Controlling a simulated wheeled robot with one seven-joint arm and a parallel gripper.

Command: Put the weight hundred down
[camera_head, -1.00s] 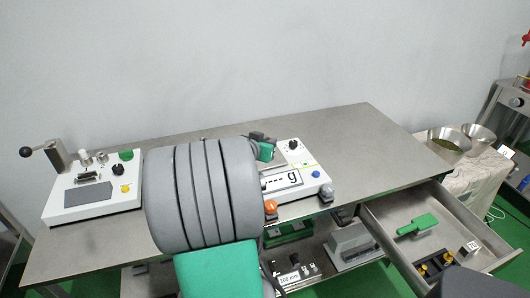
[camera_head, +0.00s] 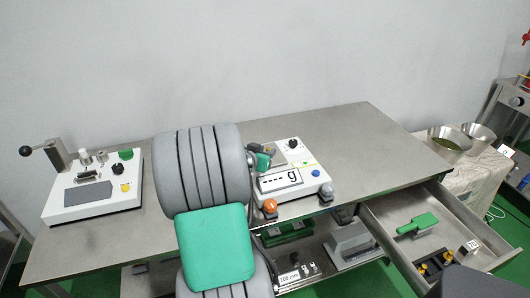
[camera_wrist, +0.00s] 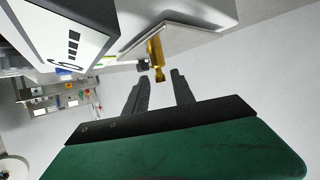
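The brass weight (camera_wrist: 156,58) stands on the metal pan (camera_wrist: 190,22) of the weighing scale in the wrist view, which shows the scene upside down. Its narrow knob end points toward my gripper (camera_wrist: 161,77). The two dark fingers are apart, with visible gaps between them and the weight, so my gripper is open. In the head view my gripper (camera_head: 262,160) is at the left side of the pan (camera_head: 289,152), mostly hidden behind my arm. The weight cannot be made out there. The scale (camera_head: 300,192) shows dashes and "g" on its display.
A white machine (camera_head: 92,190) with a lever stands on the left of the steel table (camera_head: 350,135). The open drawer (camera_head: 385,228) at the right holds a green-handled tool (camera_head: 418,226) and a black holder with yellow weights (camera_head: 436,264). The table right of the scale is clear.

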